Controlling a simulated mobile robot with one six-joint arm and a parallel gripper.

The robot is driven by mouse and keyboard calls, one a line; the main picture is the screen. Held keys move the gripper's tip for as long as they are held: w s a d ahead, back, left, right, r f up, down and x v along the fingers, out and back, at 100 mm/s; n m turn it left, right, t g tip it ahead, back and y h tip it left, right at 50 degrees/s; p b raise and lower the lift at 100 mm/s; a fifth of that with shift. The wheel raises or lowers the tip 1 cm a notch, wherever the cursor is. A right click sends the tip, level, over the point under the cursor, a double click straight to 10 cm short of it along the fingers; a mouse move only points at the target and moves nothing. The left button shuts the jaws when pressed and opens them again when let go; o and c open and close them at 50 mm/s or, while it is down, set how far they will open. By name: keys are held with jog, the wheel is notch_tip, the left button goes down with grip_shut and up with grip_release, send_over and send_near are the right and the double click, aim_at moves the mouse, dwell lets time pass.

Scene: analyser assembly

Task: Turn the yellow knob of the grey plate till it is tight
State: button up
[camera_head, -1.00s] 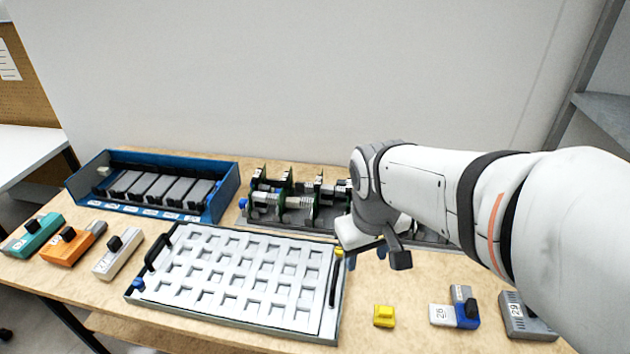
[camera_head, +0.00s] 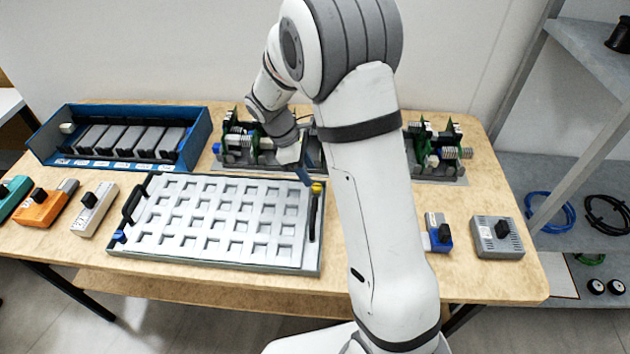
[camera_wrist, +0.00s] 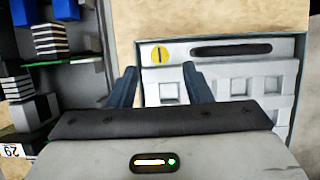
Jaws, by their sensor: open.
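The grey plate (camera_head: 215,258) with its grid of square pockets lies flat on the table in the head view. Its yellow knob (camera_head: 317,187) is at the far right corner, by a black handle. In the wrist view the round yellow knob (camera_wrist: 160,54) shows a dark slot, upright in the picture. My gripper (camera_wrist: 160,72) is open and empty, its two dark blue fingers pointing at the plate, one on each side of the knob in the picture. In the head view my gripper (camera_head: 308,179) is close beside the knob. I cannot tell whether it touches.
A blue tray (camera_head: 45,155) with several grey modules stands at the back left. A rack with green boards (camera_head: 437,145) is behind the plate, partly hidden by my arm. Coloured modules, one orange (camera_head: 42,208), lie at left; a grey box (camera_head: 497,237) is at right.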

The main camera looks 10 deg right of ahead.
aim_at(317, 186)
jog(key=x, duration=0.5)
jog(key=shift+f, duration=0.15)
